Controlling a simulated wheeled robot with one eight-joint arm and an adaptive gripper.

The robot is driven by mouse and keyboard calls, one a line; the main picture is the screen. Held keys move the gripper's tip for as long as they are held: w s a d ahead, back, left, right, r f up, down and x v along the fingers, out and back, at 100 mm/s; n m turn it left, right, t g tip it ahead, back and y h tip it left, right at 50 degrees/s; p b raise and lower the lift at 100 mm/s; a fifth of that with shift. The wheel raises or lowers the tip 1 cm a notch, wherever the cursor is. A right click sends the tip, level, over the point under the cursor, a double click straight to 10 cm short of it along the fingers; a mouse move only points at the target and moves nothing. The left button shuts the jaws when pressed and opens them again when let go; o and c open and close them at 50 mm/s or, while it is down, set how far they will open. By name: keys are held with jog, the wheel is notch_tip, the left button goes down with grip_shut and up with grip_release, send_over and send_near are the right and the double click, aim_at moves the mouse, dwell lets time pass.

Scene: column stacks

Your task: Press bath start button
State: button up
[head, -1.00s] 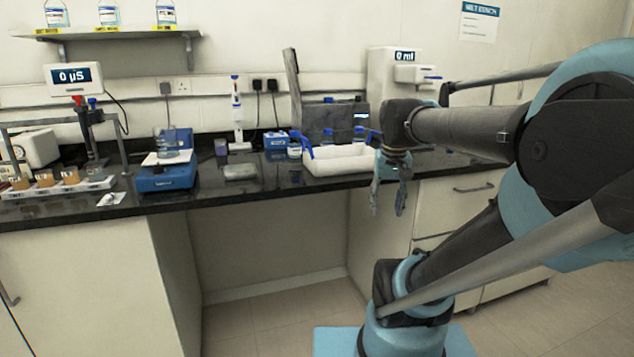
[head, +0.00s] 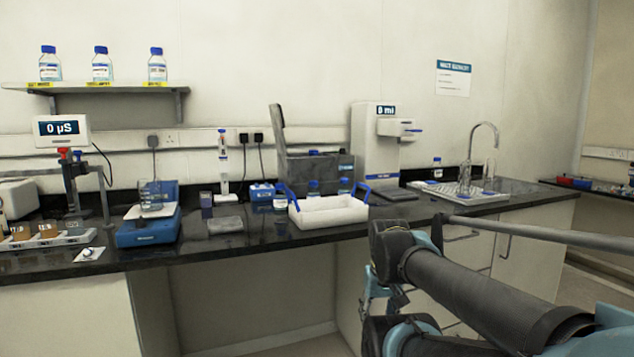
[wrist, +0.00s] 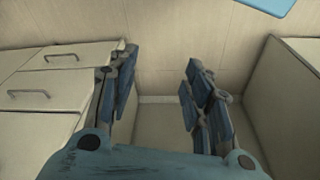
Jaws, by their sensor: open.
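A grey box-shaped bath (head: 315,172) stands at the back of the black bench in the head view, with a tall grey panel, which looks like a raised lid (head: 277,130), at its left. I cannot make out a start button. Blue-capped bottles and a white rack partly hide its front. My gripper (head: 377,290) is below and in front of the bench edge, well away from the bath. In the wrist view my gripper (wrist: 160,98) is open and empty, above the floor between cabinets.
A white rack with blue handles (head: 328,213) stands before the bath. A white dispenser reading 0 ml (head: 373,140) and a sink (head: 465,192) are to the right. A blue balance (head: 148,228) is at left. A knee space is open under the bench.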

jog(key=shift+w+f, duration=0.2)
jog(key=shift+w, duration=0.25)
